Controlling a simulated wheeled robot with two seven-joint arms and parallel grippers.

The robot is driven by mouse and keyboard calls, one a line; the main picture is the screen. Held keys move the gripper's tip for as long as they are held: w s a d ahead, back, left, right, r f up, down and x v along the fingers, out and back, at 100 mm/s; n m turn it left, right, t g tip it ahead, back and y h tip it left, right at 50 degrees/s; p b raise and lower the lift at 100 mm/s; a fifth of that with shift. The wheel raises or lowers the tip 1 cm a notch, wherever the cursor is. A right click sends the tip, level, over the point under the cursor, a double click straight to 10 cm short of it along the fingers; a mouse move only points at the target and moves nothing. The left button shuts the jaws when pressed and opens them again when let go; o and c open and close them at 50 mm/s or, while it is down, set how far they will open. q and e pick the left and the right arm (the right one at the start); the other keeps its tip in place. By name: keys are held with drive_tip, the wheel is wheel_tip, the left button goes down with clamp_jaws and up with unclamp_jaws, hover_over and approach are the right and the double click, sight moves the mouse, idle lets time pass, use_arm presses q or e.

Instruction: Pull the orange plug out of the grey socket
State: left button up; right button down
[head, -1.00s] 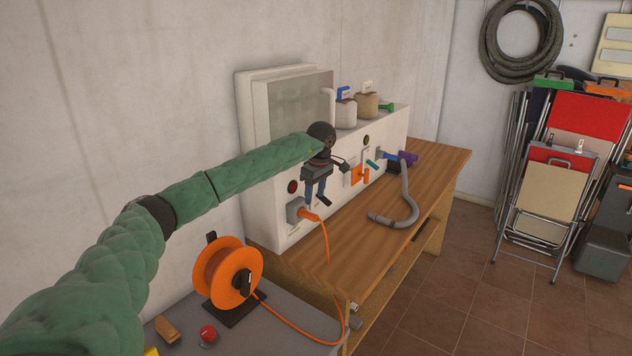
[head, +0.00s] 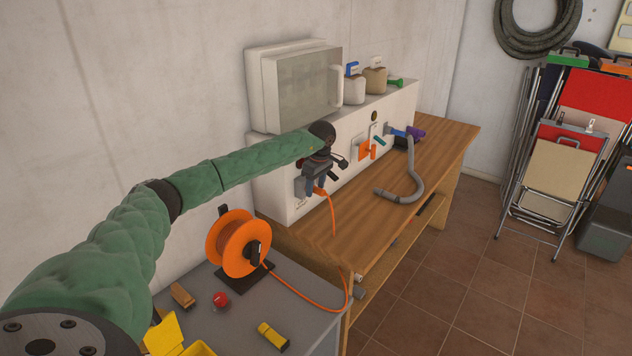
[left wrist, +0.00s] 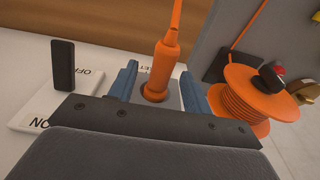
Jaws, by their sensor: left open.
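The orange plug (left wrist: 165,68) sits in the grey socket (left wrist: 174,97) on the front of the white boiler panel, with its orange cord running off it. In the head view the plug (head: 320,191) shows just below my left gripper (head: 314,188). In the left wrist view my left gripper (left wrist: 160,85) is open, with one blue finger on each side of the plug and socket. A small gap seems to show between the fingers and the plug. The gripper hides most of the socket in the head view. My right gripper is not in view.
A black switch (left wrist: 63,65) with an ON/OFF label stands beside the left finger. The orange cable reel (head: 238,243) stands on the grey table. A grey hose (head: 412,180) lies on the wooden bench (head: 440,150). An orange lever (head: 366,151) is further right on the panel.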

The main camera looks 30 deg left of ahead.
use_arm(q)
drive_tip(key=shift+a+f, duration=0.1)
drive_tip(key=shift+c, duration=1.3)
clamp_jaws()
drive_tip(key=shift+d, duration=0.25)
drive_tip(key=shift+s+d, duration=0.2)
drive_tip(key=shift+d, duration=2.1)
